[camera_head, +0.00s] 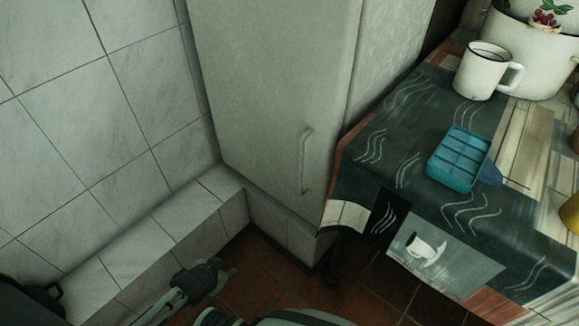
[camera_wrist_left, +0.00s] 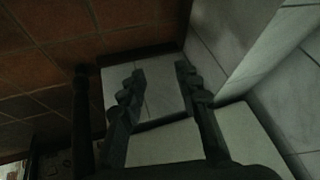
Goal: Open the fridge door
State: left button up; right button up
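The fridge (camera_head: 265,70) is a tall pale cabinet at the top middle of the head view. Its door appears closed, with a thin vertical handle (camera_head: 305,160) near the lower right edge of the door. My left gripper (camera_head: 228,274) is low in the head view, below and left of the handle and well apart from it. In the left wrist view its two fingers (camera_wrist_left: 162,76) are spread with nothing between them. The handle cannot be made out in that view. My right gripper is not in view.
A table with a dark patterned cloth (camera_head: 375,150) stands close to the fridge's right side. It holds a white mug (camera_head: 483,72), a white pot (camera_head: 535,55) and a blue tray (camera_head: 459,158). A tiled ledge (camera_head: 170,240) and tiled wall (camera_head: 80,110) lie left.

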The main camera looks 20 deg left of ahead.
pick_arm(q)
jog(key=w+r+t+h+b, duration=0.2)
jog(key=w+r+t, duration=0.2)
jog(key=w+r, duration=0.45)
jog(key=w+d+r+m+t+h+b, duration=0.25)
jog(key=d+r+h, duration=0.2)
jog(key=r, duration=0.55)
jog(key=w+d+r+m+t+h+b, duration=0.1)
jog(key=w+d+r+m+t+h, duration=0.25)
jog(key=r, duration=0.65)
jog(key=w+d+n, duration=0.2)
jog(key=w+d, duration=0.3)
jog(key=shift+w+d+g+h, duration=0.3)
jog(key=shift+d+g, duration=0.05)
jog(key=shift+g, duration=0.05)
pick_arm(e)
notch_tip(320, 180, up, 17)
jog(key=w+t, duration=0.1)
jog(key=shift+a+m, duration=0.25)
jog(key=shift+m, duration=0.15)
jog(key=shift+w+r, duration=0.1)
pick_arm(q)
grip_shut()
